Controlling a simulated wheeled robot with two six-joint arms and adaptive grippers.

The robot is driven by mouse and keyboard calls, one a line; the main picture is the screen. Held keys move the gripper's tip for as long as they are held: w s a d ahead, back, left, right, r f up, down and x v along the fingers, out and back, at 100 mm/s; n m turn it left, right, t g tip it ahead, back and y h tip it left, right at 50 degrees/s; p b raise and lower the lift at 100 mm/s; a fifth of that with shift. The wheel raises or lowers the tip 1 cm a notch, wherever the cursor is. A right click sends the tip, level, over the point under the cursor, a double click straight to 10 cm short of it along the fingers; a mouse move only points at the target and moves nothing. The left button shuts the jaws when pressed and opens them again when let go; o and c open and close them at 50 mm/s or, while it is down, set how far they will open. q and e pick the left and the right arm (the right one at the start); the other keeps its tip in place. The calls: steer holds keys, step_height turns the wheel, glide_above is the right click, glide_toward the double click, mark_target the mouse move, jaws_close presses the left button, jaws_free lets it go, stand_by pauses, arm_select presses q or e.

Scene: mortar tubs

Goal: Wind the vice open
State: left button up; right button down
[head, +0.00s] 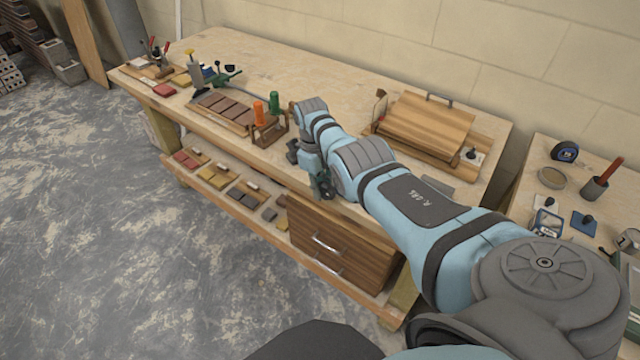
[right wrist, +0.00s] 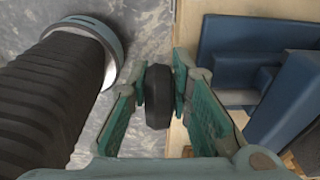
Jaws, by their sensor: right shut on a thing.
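In the right wrist view my right gripper (right wrist: 159,90) has its two green fingers closed on a black rounded knob (right wrist: 158,98), one on each side of it. The blue vice (right wrist: 245,55) shows at the right of that view, on the edge of the wooden bench, with only part of its body in frame. In the head view my right gripper (head: 323,186) is at the front edge of the bench. My arm hides most of the vice there, so I cannot tell how far its jaws are apart. My left gripper is not in view.
The wooden bench (head: 300,76) holds a wooden box (head: 425,125) at the right and a rack with orange (head: 259,112) and green handles near the middle. A drawer unit (head: 340,245) stands below. A second table (head: 530,175) with small tools is at the right.

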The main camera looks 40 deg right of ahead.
steer(key=shift+d, duration=0.15)
steer(key=c, duration=1.5)
jaws_free()
steer(key=shift+d, duration=0.1)
steer(key=shift+o, duration=0.2)
steer(key=shift+d+f, duration=0.1)
steer(key=shift+f, duration=0.05)
step_height(320, 180, up, 12)
steer(key=w, duration=0.1)
steer(key=shift+w+a, duration=0.2)
steer(key=shift+a, duration=0.05)
steer(key=shift+d+f, duration=0.1)
